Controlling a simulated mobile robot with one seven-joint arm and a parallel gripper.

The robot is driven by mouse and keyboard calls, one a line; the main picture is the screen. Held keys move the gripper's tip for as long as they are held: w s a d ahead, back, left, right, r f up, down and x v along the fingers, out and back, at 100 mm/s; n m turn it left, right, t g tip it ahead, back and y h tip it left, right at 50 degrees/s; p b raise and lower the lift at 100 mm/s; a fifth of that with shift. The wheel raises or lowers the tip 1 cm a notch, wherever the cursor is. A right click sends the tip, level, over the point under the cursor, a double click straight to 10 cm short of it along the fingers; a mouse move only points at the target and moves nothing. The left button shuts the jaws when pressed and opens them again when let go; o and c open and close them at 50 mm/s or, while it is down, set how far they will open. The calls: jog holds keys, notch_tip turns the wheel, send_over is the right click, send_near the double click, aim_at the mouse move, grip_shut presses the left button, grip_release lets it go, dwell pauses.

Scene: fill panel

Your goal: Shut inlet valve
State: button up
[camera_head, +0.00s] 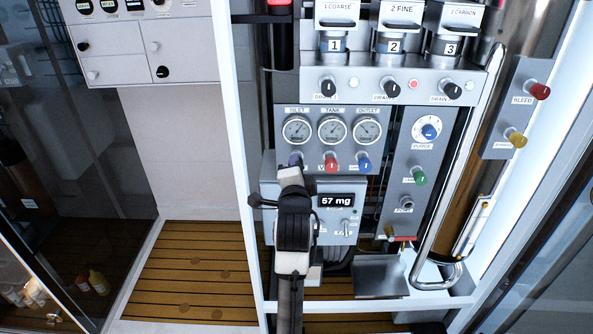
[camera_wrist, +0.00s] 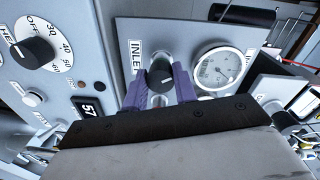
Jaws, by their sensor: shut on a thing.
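The inlet valve knob (camera_wrist: 160,79) is dark with a white pointer line. It sits beside the INLET label (camera_wrist: 136,58) and a round gauge (camera_wrist: 217,68) in the wrist view. My gripper (camera_wrist: 161,88) has purple fingertips on both sides of the knob and is shut on it. In the head view, my gripper (camera_head: 295,161) reaches up to the panel just below the inlet gauge (camera_head: 297,129), and it mostly hides the knob there.
A red knob (camera_head: 331,163) and a blue knob (camera_head: 364,162) sit close to the right of my gripper. Below them is a box with a "57 mg" display (camera_head: 337,200). A bent metal pipe (camera_head: 447,190) runs along the right. The wooden slatted floor (camera_head: 190,280) at left is clear.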

jog(key=m+b, duration=0.1)
jog(key=m, duration=0.4)
jog(key=shift+m, duration=0.3)
dwell(0.4)
jog(key=o, duration=1)
jog(key=shift+s, duration=0.1)
jog(key=s+p, duration=0.3)
jog(key=s, duration=0.1)
jog(key=s+p, duration=0.4)
jog(key=s, duration=0.1)
jog(key=s+p, duration=0.3)
jog(key=s, duration=0.1)
jog(key=shift+s+r, duration=0.3)
jog(key=shift+r, duration=0.1)
